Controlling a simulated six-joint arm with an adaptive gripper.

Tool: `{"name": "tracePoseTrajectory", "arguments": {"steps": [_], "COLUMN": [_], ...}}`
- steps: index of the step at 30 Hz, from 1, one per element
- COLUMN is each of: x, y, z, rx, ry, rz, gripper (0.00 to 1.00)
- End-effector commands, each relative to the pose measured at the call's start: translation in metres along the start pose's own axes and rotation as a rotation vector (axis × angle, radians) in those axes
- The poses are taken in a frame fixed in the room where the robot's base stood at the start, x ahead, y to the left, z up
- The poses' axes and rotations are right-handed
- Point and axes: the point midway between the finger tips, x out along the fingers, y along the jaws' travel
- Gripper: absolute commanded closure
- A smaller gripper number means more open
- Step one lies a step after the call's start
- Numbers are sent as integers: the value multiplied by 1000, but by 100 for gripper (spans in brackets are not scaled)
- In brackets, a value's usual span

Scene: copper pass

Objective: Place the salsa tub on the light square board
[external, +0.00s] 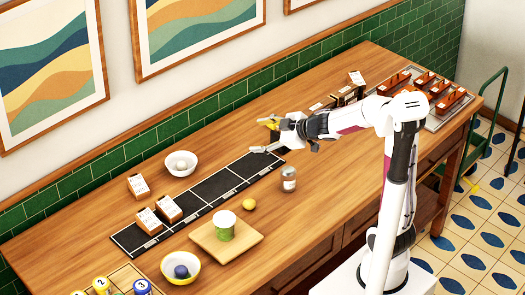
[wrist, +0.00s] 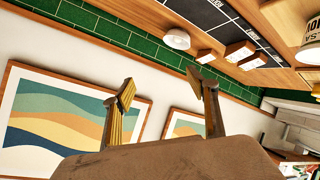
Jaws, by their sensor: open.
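A green-and-white tub (external: 225,226), which I take to be the salsa tub, stands upright on the light square board (external: 250,244). Its label cannot be read in the external view. A white tub with lettering ending in "SA" (wrist: 312,38) is cut off at the right edge of the wrist view. My gripper (external: 262,137) is open and empty, raised over the far side of the table, well away from the tub and board. Its two separated fingers also show in the wrist view (wrist: 163,92), with nothing between them.
A jar (external: 289,180) and a yellow ball (external: 249,204) stand near the board. A dark strip mat (external: 205,193) runs along the table, with small boxes (external: 168,208) on it.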

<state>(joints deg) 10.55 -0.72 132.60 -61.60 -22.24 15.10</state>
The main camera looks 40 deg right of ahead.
Motion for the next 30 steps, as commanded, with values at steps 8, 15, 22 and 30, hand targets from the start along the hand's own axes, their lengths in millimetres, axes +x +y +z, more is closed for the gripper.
{"name": "tracePoseTrajectory", "arguments": {"steps": [8, 15, 22, 30], "x": [-61, -117, -168, -223], "y": [28, 20, -17, -89], "z": [15, 40, 65, 85], "rx": [136, 291, 451, 623], "ry": [-155, -290, -412, -533], "rz": [180, 248, 231, 110], "gripper": [42, 42, 42, 42]}}
